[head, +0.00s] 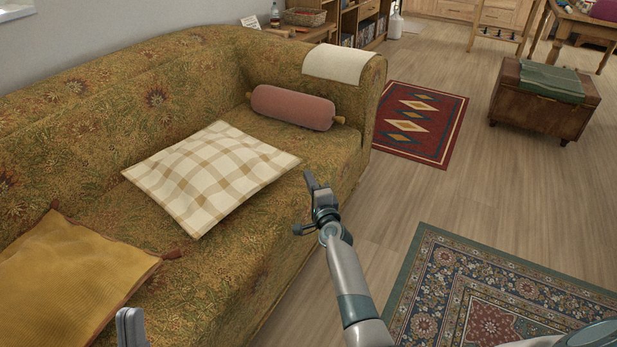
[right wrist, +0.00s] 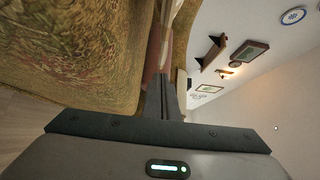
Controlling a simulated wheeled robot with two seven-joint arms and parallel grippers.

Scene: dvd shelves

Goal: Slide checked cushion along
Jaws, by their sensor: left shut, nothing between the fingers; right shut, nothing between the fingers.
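The checked cushion (head: 212,176), cream with tan bands, lies flat on the seat of the patterned sofa (head: 245,255), between a mustard cushion and a pink bolster. My right gripper (head: 311,182) is shut and empty at the sofa's front edge, just right of the cushion's right corner, and looks apart from it. Its closed fingers (right wrist: 168,95) also show in the right wrist view, pointing along the sofa. My left gripper (head: 130,322) is at the bottom edge, mostly cut off, shut and empty, beside the mustard cushion.
The mustard cushion (head: 65,275) lies at the near left of the seat. The pink bolster (head: 292,107) rests by the far armrest, which bears a cream cloth (head: 338,64). Two rugs and a chest (head: 540,105) are on the floor to the right.

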